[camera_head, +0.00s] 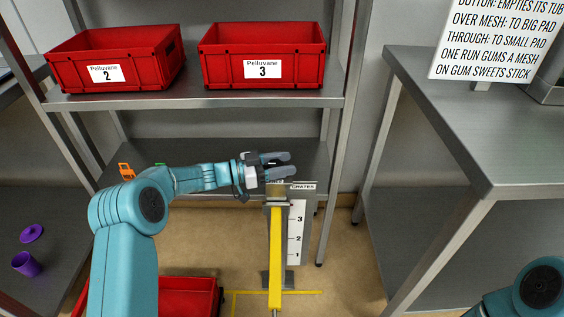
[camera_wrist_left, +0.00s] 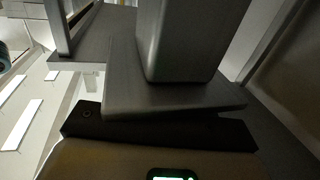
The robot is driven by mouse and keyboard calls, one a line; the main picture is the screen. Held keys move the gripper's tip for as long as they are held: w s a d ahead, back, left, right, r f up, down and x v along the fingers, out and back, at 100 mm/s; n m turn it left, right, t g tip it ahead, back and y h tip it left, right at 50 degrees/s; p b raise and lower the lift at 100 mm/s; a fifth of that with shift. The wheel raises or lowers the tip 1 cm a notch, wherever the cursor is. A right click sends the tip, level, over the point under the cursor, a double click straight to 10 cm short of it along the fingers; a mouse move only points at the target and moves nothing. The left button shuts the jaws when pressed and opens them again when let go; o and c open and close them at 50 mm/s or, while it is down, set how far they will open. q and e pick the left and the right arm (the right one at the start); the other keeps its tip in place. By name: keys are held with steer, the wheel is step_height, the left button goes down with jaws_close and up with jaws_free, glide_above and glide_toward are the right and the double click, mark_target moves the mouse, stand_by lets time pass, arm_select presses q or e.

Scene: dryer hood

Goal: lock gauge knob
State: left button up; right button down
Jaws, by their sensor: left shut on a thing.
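The gauge stands on the floor in the middle of the head view, with a yellow upright bar (camera_head: 275,255), a white scale plate (camera_head: 297,232) numbered 1 to 3 and a "CRATES" label at its top. My left gripper (camera_head: 282,164) reaches in from the left to the top of the gauge and is shut on a part there, which I take to be the gauge knob. The fingers hide the knob, and I cannot tell its position. The left wrist view shows a grey metal block and plate (camera_wrist_left: 170,85) close up. My right gripper is out of view.
Red crates 2 (camera_head: 117,58) and 3 (camera_head: 263,55) stand on the shelf (camera_head: 200,98) behind. Another red crate (camera_head: 190,297) is low, left of the gauge. A steel table (camera_head: 480,140) stands right. A purple cup (camera_head: 26,264) is far left. Yellow lines mark the floor.

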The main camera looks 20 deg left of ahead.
arm_select(q)
steer(key=shift+r, duration=0.15)
steer(key=o, duration=1)
steer(key=shift+c, duration=0.2)
steer(key=p+v, duration=0.2)
steer(key=v, duration=1.4)
steer(key=shift+p, duration=0.3)
steer(key=shift+s+a, duration=0.15)
